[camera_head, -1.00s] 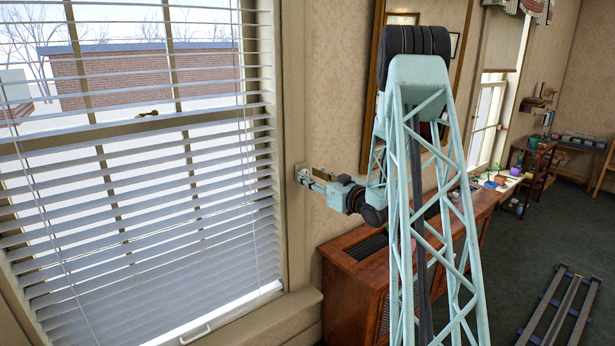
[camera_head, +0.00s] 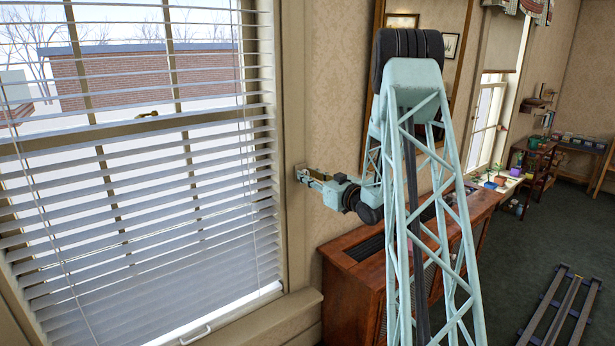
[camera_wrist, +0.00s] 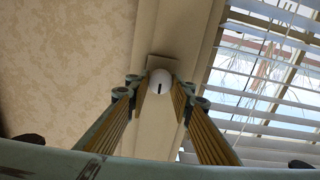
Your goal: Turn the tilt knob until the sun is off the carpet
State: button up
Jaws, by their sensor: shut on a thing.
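The tilt knob (camera_wrist: 160,82) is a round white knob with a short dark mark, upright in the wrist view, on a pale plate on the window trim. My gripper (camera_wrist: 160,90) has one finger on each side of it and is shut on it. In the head view my gripper (camera_head: 306,175) reaches left to the window's right frame and mostly hides the knob. The white blind (camera_head: 140,210) covers the window, with gaps of daylight between its slats. The carpet (camera_head: 525,250) is dark green, and the part in view shows no clear sunlit patch.
A wooden cabinet (camera_head: 355,285) stands below my arm against the wall. A long sill (camera_head: 270,318) runs under the window. Rails (camera_head: 565,310) lie on the carpet at the right. Potted plants (camera_head: 500,180) stand by the far window.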

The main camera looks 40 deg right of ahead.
jog(key=shift+m, duration=0.4)
jog(key=shift+d+m, duration=0.1)
jog(key=shift+m, duration=1.3)
jog(key=o, duration=0.8)
jog(key=shift+s+a, duration=0.15)
jog(key=shift+s, duration=2.85)
jog(key=shift+s+a, duration=0.1)
jog(key=shift+s, duration=2.9)
